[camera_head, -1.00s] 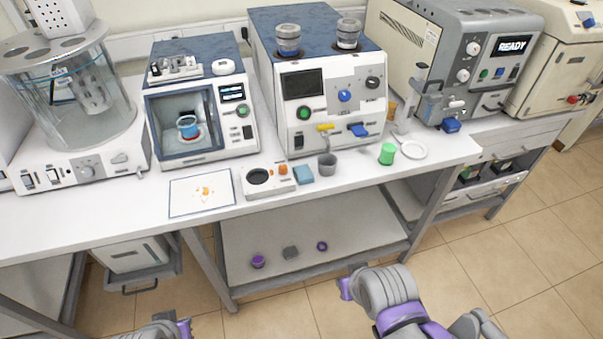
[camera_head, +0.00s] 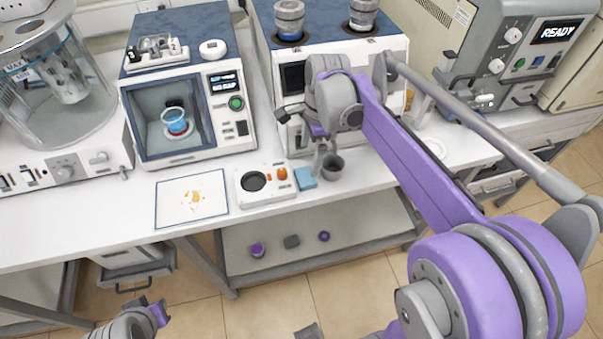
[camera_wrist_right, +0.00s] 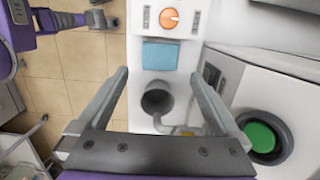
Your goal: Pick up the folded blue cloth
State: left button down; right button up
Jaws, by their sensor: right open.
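The folded blue cloth (camera_head: 305,178) is a small light-blue square lying flat on the white bench, to the right of a small white unit with an orange knob. It also shows in the right wrist view (camera_wrist_right: 160,56), just beyond the fingertips. My right gripper (camera_head: 320,155) is above the bench near the cloth and a grey cup; in the right wrist view its two fingers (camera_wrist_right: 160,74) are spread wide, with nothing between them in grip. My left gripper (camera_head: 157,312) is low at the bottom left, away from the bench; its fingers are too unclear to judge.
The grey cup (camera_head: 333,166) stands close to the right of the cloth. The white unit (camera_head: 250,198) borders it on the left, and a tall instrument (camera_head: 292,80) stands behind. A stained white sheet (camera_head: 175,214) lies farther left. My right arm covers the bench to the right.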

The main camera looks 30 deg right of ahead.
aim_at(305, 175)
notch_tip(305, 175, down, 2)
jog(key=shift+s+a+f, duration=0.1)
jog(key=shift+a, duration=0.05)
jog(key=f, duration=0.5)
jog(key=shift+w+a+f, duration=0.3)
jog(key=shift+c, duration=0.3)
jog(key=c, duration=1)
jog(key=shift+r, duration=0.2)
notch_tip(305, 175, up, 18)
jog(key=shift+f+p, duration=0.1)
jog(key=shift+p, duration=0.5)
